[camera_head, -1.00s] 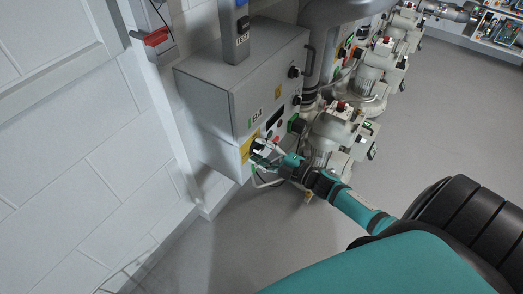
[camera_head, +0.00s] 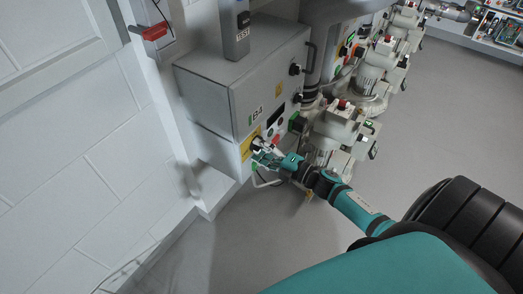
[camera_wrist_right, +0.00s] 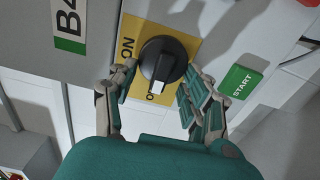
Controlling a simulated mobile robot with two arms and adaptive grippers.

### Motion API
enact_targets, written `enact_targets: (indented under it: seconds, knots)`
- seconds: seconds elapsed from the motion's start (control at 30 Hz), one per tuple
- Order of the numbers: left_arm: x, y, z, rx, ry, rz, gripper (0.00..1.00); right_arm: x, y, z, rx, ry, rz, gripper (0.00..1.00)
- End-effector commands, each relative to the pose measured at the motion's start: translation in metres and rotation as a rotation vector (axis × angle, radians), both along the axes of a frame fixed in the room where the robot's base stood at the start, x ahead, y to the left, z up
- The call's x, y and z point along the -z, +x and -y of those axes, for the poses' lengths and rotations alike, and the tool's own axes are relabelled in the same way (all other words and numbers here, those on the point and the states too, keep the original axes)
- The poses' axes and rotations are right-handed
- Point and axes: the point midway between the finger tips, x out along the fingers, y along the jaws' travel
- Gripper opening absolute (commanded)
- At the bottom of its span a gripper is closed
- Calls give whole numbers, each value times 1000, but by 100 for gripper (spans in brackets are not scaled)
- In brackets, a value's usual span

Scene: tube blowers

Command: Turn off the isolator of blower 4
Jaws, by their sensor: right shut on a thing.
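The blower 4 isolator is a black rotary knob (camera_wrist_right: 163,58) on a yellow plate (camera_wrist_right: 186,41) beside the B4 label. It sits low on the front of the grey control box (camera_head: 215,85). The knob's white mark points down in the wrist view, towards a partly covered label beginning with "O"; "ON" is at its left. My right gripper (camera_head: 258,152) is at the box. In the wrist view its fingers (camera_wrist_right: 160,76) are on both sides of the knob, shut on it. My left gripper is not in view.
A green START button (camera_wrist_right: 240,81) is right of the knob in the wrist view. A red button (camera_head: 276,139) is near my right gripper. White blower machinery (camera_head: 340,125) stands beside the box. A red handle (camera_head: 154,33) is on the wall.

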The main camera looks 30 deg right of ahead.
Motion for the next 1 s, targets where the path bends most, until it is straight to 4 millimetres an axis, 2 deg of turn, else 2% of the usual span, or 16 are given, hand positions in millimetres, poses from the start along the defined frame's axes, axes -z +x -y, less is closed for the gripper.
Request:
enact_targets:
  seconds: [0.2, 0.23, 0.4, 0.67, 0.77, 0.87, 1.0]
  knots:
    - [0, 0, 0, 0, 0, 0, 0, -1, 0, 1, 1, -2, 2, 17]
    - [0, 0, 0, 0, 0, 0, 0, -1, 0, 1, 1, -1, 2, 52]
    - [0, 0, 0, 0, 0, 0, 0, -1, 0, 0, 0, -1, 1, 72]
    - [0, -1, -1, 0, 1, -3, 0, 0, -1, 0, 0, 0, 0, 72]
    - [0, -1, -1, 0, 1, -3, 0, 0, -7, 3, 0, 0, -1, 72]
    - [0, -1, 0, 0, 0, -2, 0, 1, -20, 9, 1, -1, -4, 72]
    - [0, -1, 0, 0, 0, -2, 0, 1, -48, 20, 1, -1, -5, 72]
